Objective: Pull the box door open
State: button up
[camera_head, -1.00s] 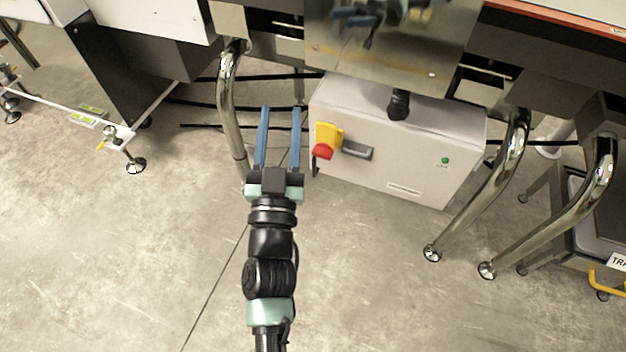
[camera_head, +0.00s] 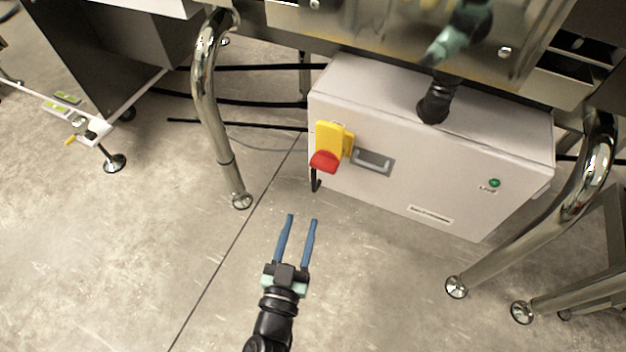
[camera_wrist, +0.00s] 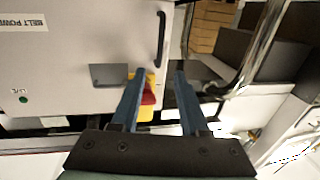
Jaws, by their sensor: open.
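The box (camera_head: 400,120) is a pale grey cabinet under the machine, its door (camera_head: 440,185) shut as far as I can see. The door's front has a recessed grey latch (camera_head: 373,161) and a yellow and red switch (camera_head: 328,147). A black bar handle (camera_head: 316,181) sits near its lower left edge; the wrist view shows this handle (camera_wrist: 161,40) whole, beyond the fingertips. My gripper (camera_head: 303,218) is open and empty, in front of the box and apart from it. In the wrist view my gripper (camera_wrist: 160,71) partly hides the switch (camera_wrist: 149,97).
A chrome leg (camera_head: 212,110) stands left of the box, and another chrome leg (camera_head: 540,235) slants across the right front. Black cables (camera_head: 240,125) run behind on the left. The concrete floor (camera_head: 380,290) in front of the box is clear.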

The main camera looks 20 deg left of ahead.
aim_at(313, 178)
jog(key=w+b, duration=0.1)
jog(key=w, duration=0.2)
jog(key=w+a+b, duration=0.1)
jog(key=w, duration=0.2)
jog(key=w+b, duration=0.1)
jog(key=w, duration=0.2)
jog(key=shift+w+a+f+b, duration=0.1)
jog(key=shift+w+a+b, duration=0.1)
jog(key=shift+a+b, duration=0.15)
jog(key=shift+w, duration=0.55)
grip_shut()
dwell(0.4)
